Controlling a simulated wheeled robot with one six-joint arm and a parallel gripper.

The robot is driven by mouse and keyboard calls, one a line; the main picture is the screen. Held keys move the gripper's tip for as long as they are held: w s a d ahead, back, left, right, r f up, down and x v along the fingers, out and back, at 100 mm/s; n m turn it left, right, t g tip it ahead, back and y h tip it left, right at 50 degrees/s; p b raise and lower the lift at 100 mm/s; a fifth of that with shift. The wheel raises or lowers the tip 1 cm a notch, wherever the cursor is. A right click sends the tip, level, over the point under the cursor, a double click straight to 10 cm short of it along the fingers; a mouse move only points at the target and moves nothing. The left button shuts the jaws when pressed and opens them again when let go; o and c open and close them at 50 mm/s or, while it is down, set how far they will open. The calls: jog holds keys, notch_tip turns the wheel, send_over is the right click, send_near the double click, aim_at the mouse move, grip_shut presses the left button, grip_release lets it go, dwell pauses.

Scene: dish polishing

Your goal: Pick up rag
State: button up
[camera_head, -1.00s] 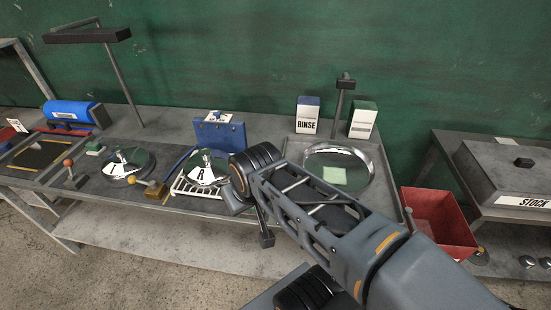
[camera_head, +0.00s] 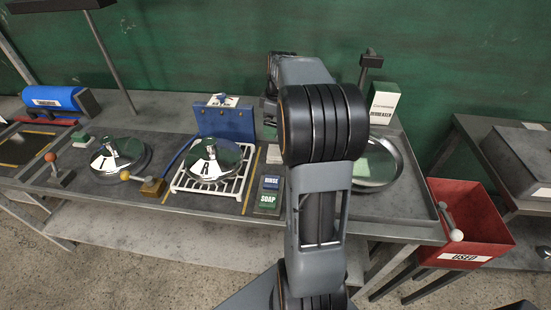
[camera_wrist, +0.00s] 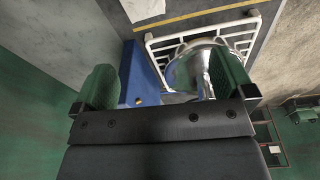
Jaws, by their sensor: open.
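My gripper (camera_wrist: 165,82) is open in the wrist view, with its two green-padded fingers wide apart and nothing between them. Behind the fingers are the blue box (camera_wrist: 138,65) and the white rack (camera_wrist: 157,45). No rag can be made out for certain. A small pale flat piece (camera_head: 273,154) lies on the bench right of the rack in the head view, partly hidden by my arm. It also shows at the top edge of the wrist view (camera_wrist: 142,8), apart from the fingers. A pale green patch (camera_head: 361,167) shows in the round basin (camera_head: 393,182); it may be a reflection.
A shiny domed dish (camera_head: 213,165) sits on the rack, another (camera_head: 121,155) to its left. SOAP (camera_head: 267,200) and RINSE (camera_head: 271,183) labels lie right of the rack. A degreaser box (camera_head: 384,102) and a post stand behind the basin. A red USED bin (camera_head: 465,258) is at right.

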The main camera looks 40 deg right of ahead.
jog(key=d+f+n, duration=0.1)
jog(key=d+f, duration=0.2)
send_over(276, 150)
jog(key=f, duration=0.4)
jog(key=s+f, duration=0.1)
jog(key=f, duration=0.1)
jog(key=shift+d+f, duration=0.3)
jog(key=shift+w+a+f+p, duration=0.1)
jog(key=shift+w+f+p, duration=0.1)
jog(key=shift+f, duration=0.85)
jog(key=shift+w+a+f+p, duration=0.1)
jog(key=shift+w+f+p, duration=0.1)
jog(key=shift+f, duration=0.85)
jog(key=shift+w+a+f+p, duration=0.1)
jog(key=shift+w+f+p, duration=0.1)
jog(key=shift+f, duration=0.85)
jog(key=shift+s, duration=0.1)
jog(key=shift+c, duration=0.3)
jog(key=c, duration=0.8)
